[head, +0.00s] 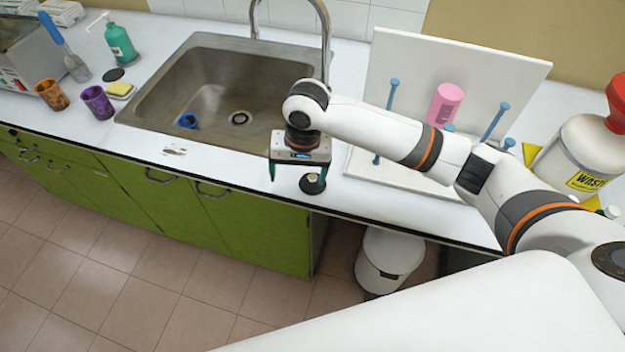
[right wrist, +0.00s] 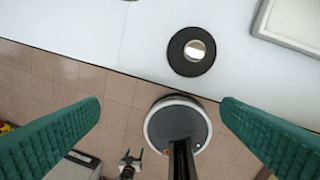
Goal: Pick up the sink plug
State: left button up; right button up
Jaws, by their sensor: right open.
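The sink plug (head: 312,184), a black disc with a shiny raised knob in its middle, lies on the white counter near the front edge, right of the sink. In the right wrist view the plug (right wrist: 192,52) shows whole, above the gap between the fingers and nearer the right finger. My right gripper (head: 298,173) points down over the counter, just beside and above the plug. It is open, and its green fingers (right wrist: 160,108) hold nothing. The plug is apart from both fingers in the right wrist view.
The sink (head: 205,75) with its tap lies left of my right gripper; a small blue object (head: 188,121) is in it. A white drying rack (head: 450,75) with blue pegs and a pink cylinder (head: 444,104) stands to the right. A white bin (head: 388,258) stands on the floor.

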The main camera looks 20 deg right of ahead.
jog(key=w+d+r+m+h, duration=0.1)
jog(key=w+d+r+m, duration=0.2)
jog(key=w+d+r, duration=0.1)
jog(key=p, duration=0.2)
send_over(313, 176)
notch_tip(313, 176, down, 7)
jog(key=shift+w+r, duration=0.1)
jog(key=shift+r, duration=0.1)
notch_tip(313, 176, down, 5)
jog(key=shift+r+p, duration=0.15)
jog(key=shift+p, duration=0.4)
jog(key=shift+f, duration=0.45)
jog(key=c, duration=1.1)
